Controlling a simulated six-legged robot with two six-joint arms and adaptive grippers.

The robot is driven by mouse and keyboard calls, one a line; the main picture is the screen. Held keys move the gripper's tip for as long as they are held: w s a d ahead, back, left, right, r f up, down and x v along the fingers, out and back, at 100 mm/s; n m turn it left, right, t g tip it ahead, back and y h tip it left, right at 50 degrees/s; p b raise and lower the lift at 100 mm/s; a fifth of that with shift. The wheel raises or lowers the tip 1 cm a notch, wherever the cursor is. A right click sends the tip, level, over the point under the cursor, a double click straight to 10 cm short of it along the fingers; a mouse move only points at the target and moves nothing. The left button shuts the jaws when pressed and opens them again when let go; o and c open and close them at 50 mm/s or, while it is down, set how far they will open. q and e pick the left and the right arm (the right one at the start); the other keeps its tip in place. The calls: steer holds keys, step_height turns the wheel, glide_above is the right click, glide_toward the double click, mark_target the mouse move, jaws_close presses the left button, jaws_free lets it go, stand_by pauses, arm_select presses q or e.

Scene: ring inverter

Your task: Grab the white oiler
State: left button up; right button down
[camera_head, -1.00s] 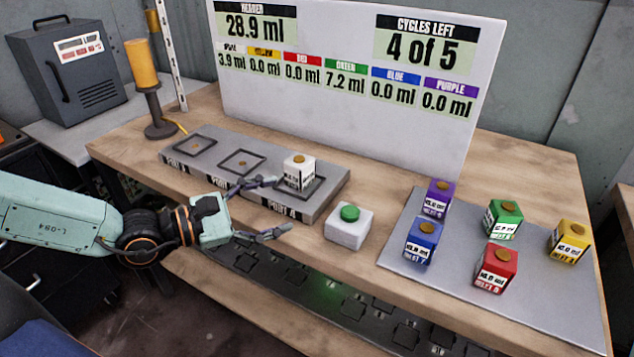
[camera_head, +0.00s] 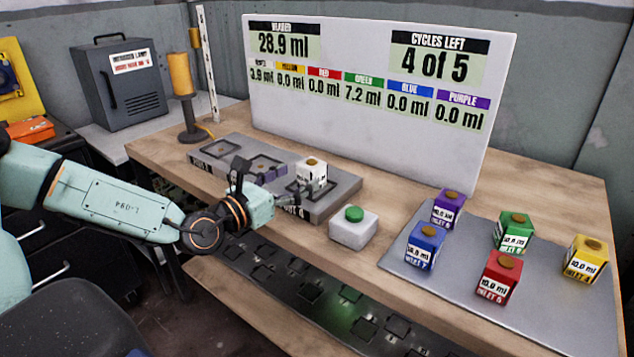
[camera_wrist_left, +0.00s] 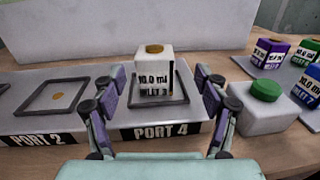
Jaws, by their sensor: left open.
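The white oiler (camera_head: 311,173) is a small white block with a brown cap. It stands upright in the Port 4 recess at the right end of the grey port block. My left gripper (camera_head: 273,185) is open at the front of Port 4, just short of the oiler. In the left wrist view the oiler (camera_wrist_left: 154,78) stands centred between the two spread fingers (camera_wrist_left: 161,92), with a gap on each side. It reads 10.0 ml there. My right gripper is not in view.
A white box with a green button (camera_head: 354,226) stands right of the port block. Purple, green, blue, red (camera_head: 498,278) and yellow oilers stand on a grey mat (camera_head: 450,290) at the right. A large display board (camera_head: 370,150) stands behind. The other port recesses are empty.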

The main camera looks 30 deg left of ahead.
mark_target(303, 175)
arm_select(q)
steer(key=shift+w+a+f, duration=0.4)
steer(key=shift+w, duration=0.2)
steer(key=shift+w+b, duration=0.1)
steer(key=shift+b, duration=0.25)
steer(key=shift+w+d, duration=0.1)
steer(key=shift+d, duration=0.1)
steer(key=w+b, duration=0.2)
steer(key=b, duration=0.1)
steer(key=shift+w+d+f, duration=0.1)
steer(key=shift+w+d, duration=0.05)
steer(key=shift+w, duration=0.25)
steer(key=shift+w+b, duration=0.4)
steer(key=shift+b, duration=0.05)
steer(key=shift+w+d+r+b, duration=0.3)
steer(key=shift+w+b, duration=0.05)
steer(key=shift+w, duration=0.1)
steer(key=shift+a, duration=0.1)
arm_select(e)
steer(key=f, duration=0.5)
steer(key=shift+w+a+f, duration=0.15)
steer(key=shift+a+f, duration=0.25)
arm_select(q)
steer(key=shift+w+f, duration=0.1)
steer(key=shift+w, duration=0.05)
